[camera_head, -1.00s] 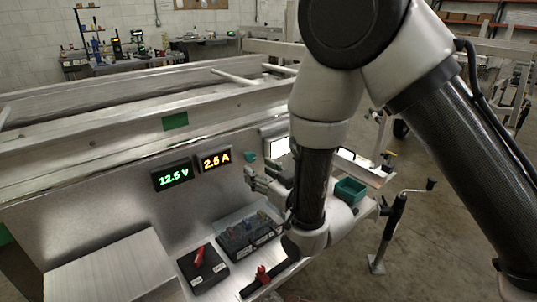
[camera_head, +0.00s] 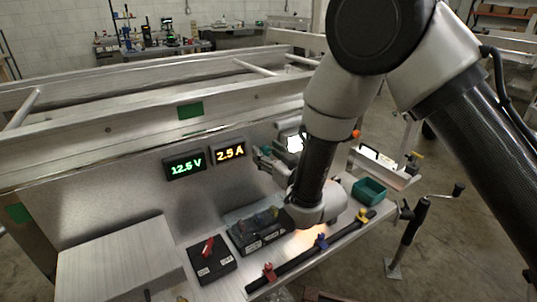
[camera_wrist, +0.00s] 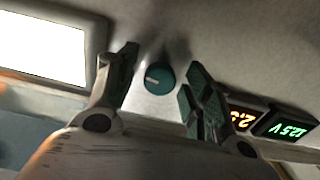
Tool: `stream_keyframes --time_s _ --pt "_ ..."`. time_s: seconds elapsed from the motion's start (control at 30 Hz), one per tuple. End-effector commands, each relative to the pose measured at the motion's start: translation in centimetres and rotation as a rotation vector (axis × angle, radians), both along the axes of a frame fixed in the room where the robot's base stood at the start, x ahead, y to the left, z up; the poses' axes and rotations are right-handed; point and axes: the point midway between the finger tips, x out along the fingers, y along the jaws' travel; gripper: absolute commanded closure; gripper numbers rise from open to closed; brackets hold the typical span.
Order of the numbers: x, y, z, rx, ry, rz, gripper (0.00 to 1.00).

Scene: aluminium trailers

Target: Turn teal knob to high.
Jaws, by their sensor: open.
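The teal knob (camera_wrist: 159,78) is a round dial with a pale pointer mark, mounted on the metal panel (camera_wrist: 215,30). In the wrist view it sits between the two fingers of my gripper (camera_wrist: 160,85), which are open and apart from it. The knob's pointer is toward the left in that view. In the head view my gripper (camera_head: 266,158) is at the panel, right of the displays. The knob also shows in part at the fingers (camera_head: 265,149). I cannot read any labels around it.
A green 12.5 V display (camera_head: 185,165) and an amber 2.5 A display (camera_head: 230,152) are on the panel. Below are a black box with a red switch (camera_head: 211,258), a dark block with several levers (camera_head: 257,233), a rail with coloured clips (camera_head: 310,252) and a green bin (camera_head: 369,191).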

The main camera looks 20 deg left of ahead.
Motion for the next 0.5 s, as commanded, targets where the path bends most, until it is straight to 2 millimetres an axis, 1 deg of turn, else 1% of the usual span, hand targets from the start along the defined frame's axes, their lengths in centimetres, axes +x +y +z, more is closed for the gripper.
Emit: stream_keyframes --time_s 0.13,0.17,0.2,0.27,0.3,0.4,0.5 --pt "-0.01 -0.02 -0.01 0.000 0.000 0.000 0.49" --pt "-0.01 -0.02 -0.01 0.000 0.000 0.000 0.51" --pt "-0.01 -0.02 -0.01 0.000 0.000 0.000 0.58" --pt "-0.02 -0.02 -0.01 0.000 0.000 0.000 0.69" --pt "-0.02 -0.02 -0.01 0.000 0.000 0.000 0.77" --pt "-0.03 -0.03 -0.01 -0.001 0.001 0.000 0.95" --pt "-0.03 -0.03 -0.01 -0.001 0.001 0.000 0.95"
